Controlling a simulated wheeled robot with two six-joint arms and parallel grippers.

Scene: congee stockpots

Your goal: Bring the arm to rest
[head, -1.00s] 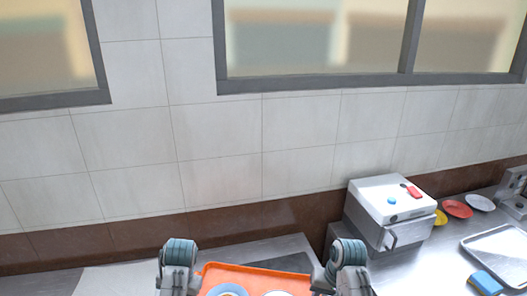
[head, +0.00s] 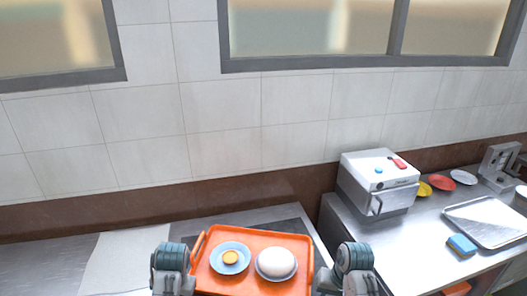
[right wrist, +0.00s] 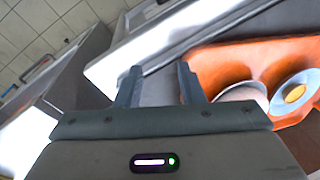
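My right arm shows at the bottom of the head view, to the right of an orange tray (head: 215,243); its fingers are hidden there. In the right wrist view my right gripper (right wrist: 158,84) is open, its two fingers apart with nothing between them. The tray, with a bowl of white food (head: 276,262) and a blue bowl holding something orange-yellow (head: 230,257), lies just right of the fingers in that view. My left arm shows at the bottom of the head view, left of the tray, and its gripper is out of the picture.
A white and steel box machine (head: 378,182) stands on the right counter. A tiled wall with windows closes the back.

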